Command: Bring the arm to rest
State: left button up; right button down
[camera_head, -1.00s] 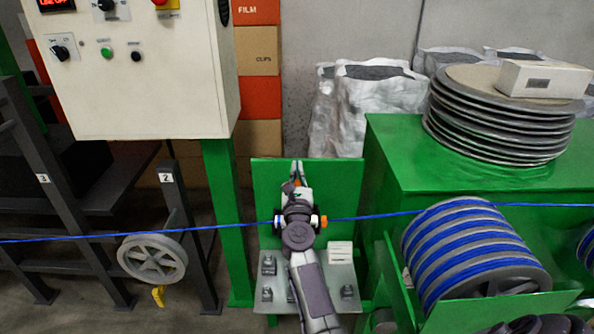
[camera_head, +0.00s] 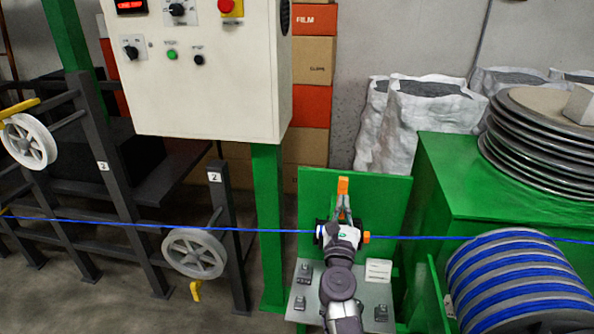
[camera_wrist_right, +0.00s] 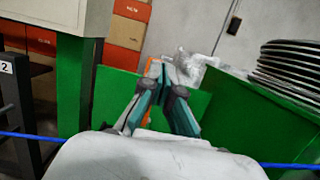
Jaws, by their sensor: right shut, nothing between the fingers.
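My right arm rises from the bottom of the head view. Its gripper (camera_head: 343,200) points away from me, in front of the upright green panel (camera_head: 390,195). The fingers are shut and empty; in the right wrist view their tips (camera_wrist_right: 160,66) come together. An orange part (camera_head: 343,185) shows just behind the tips. The blue cable (camera_head: 110,224) runs level across the head view, and my right wrist hides a short stretch of it. My left gripper is not in view.
A grey plate (camera_head: 296,303) with small blocks lies below my wrist. A grey pulley wheel (camera_head: 195,254) and a white control box (camera_head: 205,95) are at left.

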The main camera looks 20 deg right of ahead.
jog(key=a+f+n+g+y+b, duration=0.1)
jog(key=a+f+n+y, duration=0.35)
jog(key=f+n, duration=0.5)
jog(key=a+f+n+y, duration=0.3)
jog(key=a+f+n, duration=0.25)
jog(key=f, duration=0.75)
jog(key=s+a+f+n+g+y, duration=0.2)
jog(key=s+f+n, duration=0.3)
jog(key=f, duration=0.3)
jog(key=s+a+f+n+g+y, duration=0.2)
jog(key=s+f+n, duration=0.25)
jog(key=f, duration=0.35)
jog(key=s+a+f+n+g+b, duration=0.1)
jog(key=s+f+n+g, duration=0.2)
jog(key=s+f+n, duration=0.5)
jog(key=s+d+f+n+g, duration=0.1)
jog(key=s+f+n, duration=0.3)
jog(key=s, duration=0.7)
jog(key=s+d+f+n+g+b, duration=0.1)
jog(key=s+d+f+n+g, duration=0.1)
jog(key=s+f+n+g, duration=0.2)
jog(key=s+d+f+n+g, duration=0.1)
jog(key=s+f+n+g, duration=0.2)
jog(key=s+f, duration=0.6)
jog(key=s+n, duration=0.1)
jog(key=s, duration=0.8)
jog(key=shift+s+d+f, duration=0.15)
jog(key=shift+s+f, duration=0.15)
jog(key=shift+s, duration=0.1)
jog(key=shift+h, duration=0.25)
